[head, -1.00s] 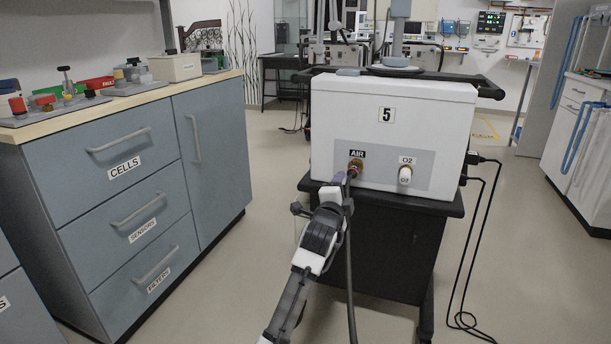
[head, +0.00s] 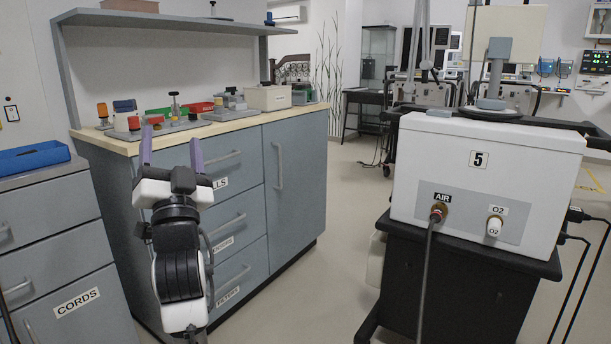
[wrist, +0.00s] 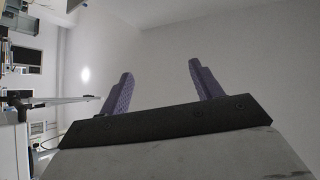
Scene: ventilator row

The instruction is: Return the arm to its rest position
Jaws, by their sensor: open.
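My gripper (head: 171,148) is open and empty, with its two purple fingers apart and pointing up. In the head view it stands in front of the blue-grey drawer cabinet, partly covering the drawer labels. In the wrist view, my gripper (wrist: 160,92) has only bare wall and ceiling between its fingers. The ventilator (head: 488,185) marked 5 stands on a black cart to the right, well apart from my gripper. A hose (head: 427,275) is plugged into its AIR port (head: 438,212). The O2 port (head: 494,226) has a white fitting on it.
The cabinet's wooden counter (head: 310,108) holds trays of coloured parts and a beige box (head: 268,97). A lower cabinet marked CORDS (head: 75,300) stands at the left with a blue tray (head: 33,157) on top. Open floor (head: 345,215) lies between cabinet and ventilator cart.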

